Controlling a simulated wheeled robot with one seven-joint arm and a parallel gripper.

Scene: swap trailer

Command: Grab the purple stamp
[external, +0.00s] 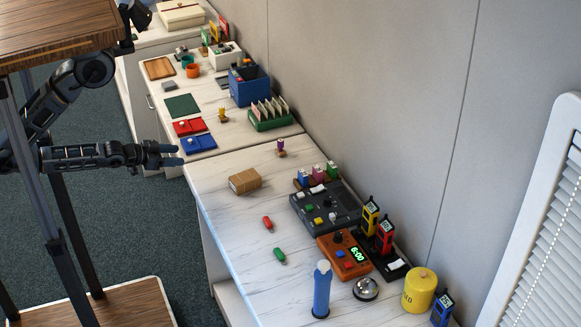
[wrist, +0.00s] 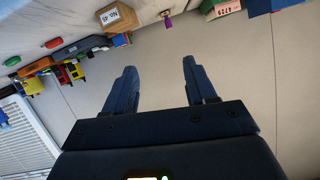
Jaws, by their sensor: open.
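The purple stamp (external: 281,147) stands upright on the white worktop, near the wall and close to the seam between two counters. It has a purple handle on a small brown base. In the wrist view the purple stamp (wrist: 167,20) is small at the top edge, beyond the fingers. My gripper (external: 172,154) is open and empty at the counter's front edge, left of the stamp and well apart from it. In the wrist view my gripper (wrist: 158,68) shows two spread dark fingers with only wall between them.
A cardboard box (external: 245,182) lies in front of the stamp. A green rack of cards (external: 270,122) and a blue bin (external: 249,86) stand behind it. Red and blue trays (external: 198,143) lie near my gripper. A dark control panel (external: 325,208) is nearer the camera. Worktop around the stamp is clear.

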